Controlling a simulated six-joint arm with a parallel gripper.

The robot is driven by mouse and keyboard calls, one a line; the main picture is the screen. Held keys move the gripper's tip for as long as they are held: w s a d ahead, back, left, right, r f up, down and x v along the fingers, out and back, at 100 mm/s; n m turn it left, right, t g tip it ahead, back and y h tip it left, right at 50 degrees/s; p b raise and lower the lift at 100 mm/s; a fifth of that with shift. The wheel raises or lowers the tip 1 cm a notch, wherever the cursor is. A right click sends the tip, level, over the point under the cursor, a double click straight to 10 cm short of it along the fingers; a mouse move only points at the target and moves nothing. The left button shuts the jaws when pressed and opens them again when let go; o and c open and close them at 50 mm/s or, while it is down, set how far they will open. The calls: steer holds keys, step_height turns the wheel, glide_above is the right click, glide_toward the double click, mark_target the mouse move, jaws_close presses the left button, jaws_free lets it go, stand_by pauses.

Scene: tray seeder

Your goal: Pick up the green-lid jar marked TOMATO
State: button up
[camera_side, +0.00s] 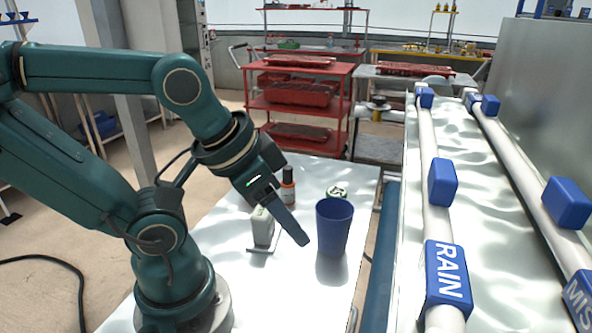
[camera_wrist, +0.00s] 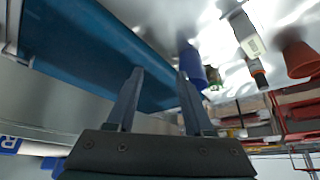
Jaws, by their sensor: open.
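A green-and-white round lid (camera_side: 338,190) shows in the side view, just behind the blue cup; I take it for the jar's lid. The jar's body is mostly hidden and I cannot read its label. In the wrist view a small green patch (camera_wrist: 214,87) peeks out beside the blue cup, too small to be sure of. My gripper (camera_side: 300,238) is open and empty, in front of and left of the lid, apart from it. Its two fingers (camera_wrist: 160,72) stand spread in the wrist view, with nothing between them that I can see held.
A blue cup (camera_side: 334,228) stands close right of my fingers, between them and the lid. A white container (camera_side: 262,229) and an orange-labelled dark bottle (camera_side: 287,188) stand left. The wrist view shows a terracotta cup (camera_wrist: 297,54). White pipes (camera_side: 434,200) run along the right.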

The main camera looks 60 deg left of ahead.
steer(key=o, duration=0.5)
steer(key=shift+o, duration=0.2)
